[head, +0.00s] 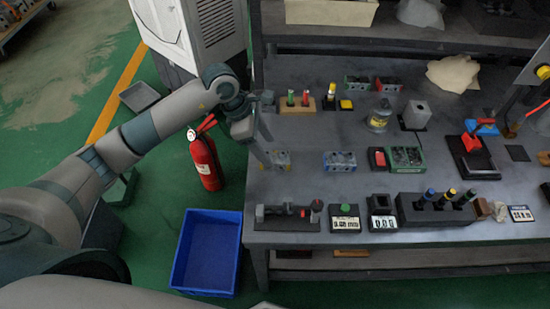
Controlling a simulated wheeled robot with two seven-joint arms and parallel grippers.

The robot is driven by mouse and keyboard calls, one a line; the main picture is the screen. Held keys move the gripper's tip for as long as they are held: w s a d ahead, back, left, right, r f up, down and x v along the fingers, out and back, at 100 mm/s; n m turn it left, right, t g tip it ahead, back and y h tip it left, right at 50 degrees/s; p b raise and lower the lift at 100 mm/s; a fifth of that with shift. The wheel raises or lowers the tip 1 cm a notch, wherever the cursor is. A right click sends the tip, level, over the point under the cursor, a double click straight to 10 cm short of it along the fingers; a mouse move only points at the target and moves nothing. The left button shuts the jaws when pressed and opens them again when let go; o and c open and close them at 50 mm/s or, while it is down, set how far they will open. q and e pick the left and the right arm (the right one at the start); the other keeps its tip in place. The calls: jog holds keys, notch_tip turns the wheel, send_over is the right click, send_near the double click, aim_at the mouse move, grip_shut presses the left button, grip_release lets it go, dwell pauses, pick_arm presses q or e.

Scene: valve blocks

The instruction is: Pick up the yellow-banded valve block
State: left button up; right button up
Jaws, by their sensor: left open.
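The valve block that looks yellow-banded (281,160) is a small grey block with round ports, lying near the left edge of the grey workbench (310,225). The band is small and hard to make out. My left gripper (266,147) is open and empty, with its fingers at the near left side of this block. I cannot tell whether they touch it. A similar block with blue marks (340,161) lies to its right. Two more blocks lie farther back, one greenish (357,83) and one red-marked (388,85). My right gripper is not in view.
A dark fixture (287,215) and counters line the front edge. A blue bin (207,252) and a fire extinguisher (206,163) stand on the floor.

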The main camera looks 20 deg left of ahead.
aim_at(275, 156)
pick_arm(q)
jog(key=p+x, duration=0.1)
jog(key=x, duration=0.2)
jog(key=shift+w+d, duration=0.1)
jog(key=shift+w, duration=0.1)
jog(key=shift+w+d+f+p, duration=0.15)
jog(key=shift+f+p, duration=0.15)
jog(key=shift+f, duration=0.15)
jog(key=shift+r, duration=0.1)
jog(key=c, duration=1.5)
